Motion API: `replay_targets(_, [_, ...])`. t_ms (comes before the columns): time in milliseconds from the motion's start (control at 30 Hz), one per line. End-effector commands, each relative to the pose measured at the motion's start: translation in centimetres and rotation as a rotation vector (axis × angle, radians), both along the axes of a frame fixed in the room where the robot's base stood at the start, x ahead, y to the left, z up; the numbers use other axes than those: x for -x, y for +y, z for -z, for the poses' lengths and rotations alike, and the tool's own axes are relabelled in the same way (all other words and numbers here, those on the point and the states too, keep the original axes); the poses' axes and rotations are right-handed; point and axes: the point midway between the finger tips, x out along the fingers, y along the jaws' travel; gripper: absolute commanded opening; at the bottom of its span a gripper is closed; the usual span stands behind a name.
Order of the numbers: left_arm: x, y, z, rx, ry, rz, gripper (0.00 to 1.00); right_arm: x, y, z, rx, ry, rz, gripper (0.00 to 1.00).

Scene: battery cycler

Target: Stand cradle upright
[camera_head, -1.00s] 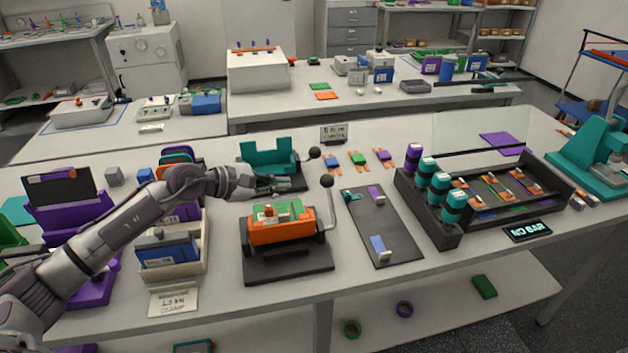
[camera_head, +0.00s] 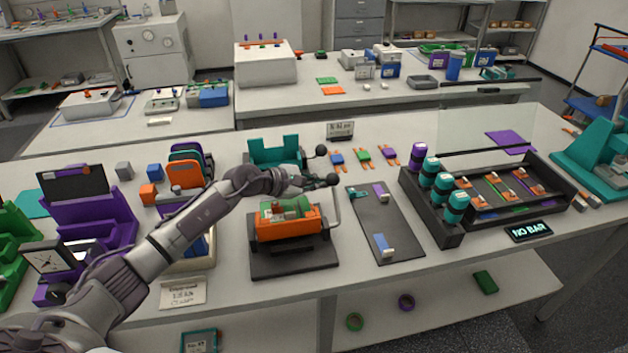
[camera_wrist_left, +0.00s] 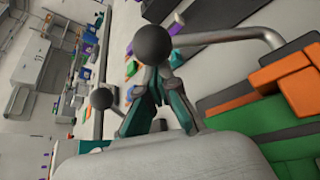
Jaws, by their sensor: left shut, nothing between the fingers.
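An orange cradle (camera_head: 285,228) with a green top sits on a dark base plate (camera_head: 293,263) at the table's front middle. A bent metal lever at its right side ends in a black ball knob (camera_head: 333,179). A teal cradle (camera_head: 275,152) stands behind it, with its own black knob (camera_head: 320,150). My left gripper (camera_head: 318,182) is shut and empty, close beside the front knob. In the left wrist view the shut fingertips (camera_wrist_left: 156,92) lie just behind the large knob (camera_wrist_left: 152,44); I cannot tell whether they touch. My right gripper is not in view.
A dark board (camera_head: 384,222) with small parts lies to the right, beside a black rack (camera_head: 430,218) holding teal and purple cylinders. My left arm passes over a bin of blue items.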

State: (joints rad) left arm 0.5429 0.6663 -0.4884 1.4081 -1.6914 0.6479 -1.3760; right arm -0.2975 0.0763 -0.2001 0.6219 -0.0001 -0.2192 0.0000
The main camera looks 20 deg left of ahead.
Motion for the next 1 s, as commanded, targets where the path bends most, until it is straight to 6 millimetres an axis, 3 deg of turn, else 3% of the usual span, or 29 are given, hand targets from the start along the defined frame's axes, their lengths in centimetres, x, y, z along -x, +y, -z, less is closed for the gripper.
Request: replay_targets(1000, [0.44,-0.26,-0.74,-0.044,-0.067,-0.001,0.0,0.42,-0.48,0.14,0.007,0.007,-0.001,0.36])
